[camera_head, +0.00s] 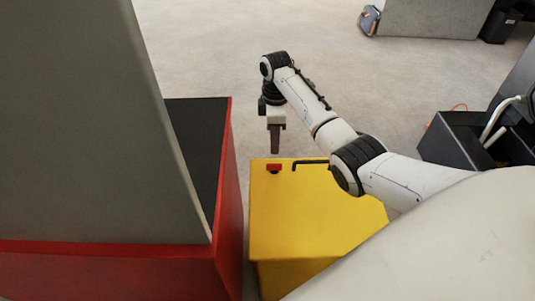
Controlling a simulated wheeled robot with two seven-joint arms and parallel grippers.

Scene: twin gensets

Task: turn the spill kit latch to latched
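A yellow box (290,219), which looks like the spill kit, stands on the floor in the middle of the head view. A small red piece (274,168) sits near the far left of its top and may be the latch. A thin black bent bar (309,162) lies just right of it. My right gripper (275,150) points down above the far edge of the yellow box, close to the red piece. Its fingers look close together, and I cannot tell whether they are open or shut. I see nothing held. My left gripper is not in view.
A red-sided unit with a dark top (196,140) and a tall grey panel (90,120) stand close on the left. A dark bin (456,143) with white pipes stands at the right. The pale floor (210,50) behind is mostly clear.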

